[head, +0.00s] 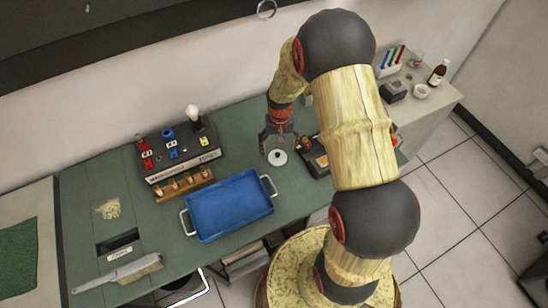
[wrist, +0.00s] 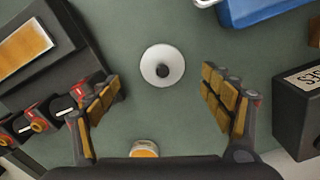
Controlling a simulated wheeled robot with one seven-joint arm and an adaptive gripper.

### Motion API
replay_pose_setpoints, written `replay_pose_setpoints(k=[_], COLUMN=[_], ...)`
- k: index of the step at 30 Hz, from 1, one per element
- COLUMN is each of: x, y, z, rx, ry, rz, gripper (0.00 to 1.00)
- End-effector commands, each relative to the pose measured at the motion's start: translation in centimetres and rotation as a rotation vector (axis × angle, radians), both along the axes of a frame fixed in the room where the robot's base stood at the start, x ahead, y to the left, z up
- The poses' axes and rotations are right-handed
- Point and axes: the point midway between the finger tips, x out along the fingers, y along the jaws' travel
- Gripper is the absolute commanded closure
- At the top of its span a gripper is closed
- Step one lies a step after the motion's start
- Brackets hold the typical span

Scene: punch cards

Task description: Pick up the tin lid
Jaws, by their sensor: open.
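The tin lid is a small white disc with a dark round knob at its centre. It lies flat on the green table; in the head view the lid (head: 277,157) is just right of the blue tray's far corner. In the wrist view the lid (wrist: 153,53) is at upper centre, fully visible. My gripper (head: 277,138) is over the table beside the lid, on its far side in the head view. In the wrist view my gripper (wrist: 162,92) has its padded fingers wide apart, with nothing between them. The lid shows just beyond the fingertips, touching neither.
A blue tray (head: 230,205) with metal handles is close on the left. A dark box (head: 318,155) sits close on the right. In the wrist view an orange-topped round item (wrist: 145,147) is partly hidden by my gripper. Bare green table (head: 150,228) lies left of the tray.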

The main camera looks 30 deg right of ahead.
Motion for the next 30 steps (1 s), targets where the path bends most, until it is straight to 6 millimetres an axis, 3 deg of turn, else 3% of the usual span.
replay_pose_setpoints(k=[8, 15, 23, 30], x=[-0.1, 0.0, 0.1, 0.1], y=[0.2, 0.4, 0.4, 0.4], z=[-2.5, -5.8, -6.1, -6.0], rx=[0.001, 0.001, 0.0, 0.0], ry=[0.004, 0.003, 0.0, 0.0], rz=[0.002, 0.002, 0.002, 0.002], gripper=[0.19, 0.19, 0.19, 0.33])
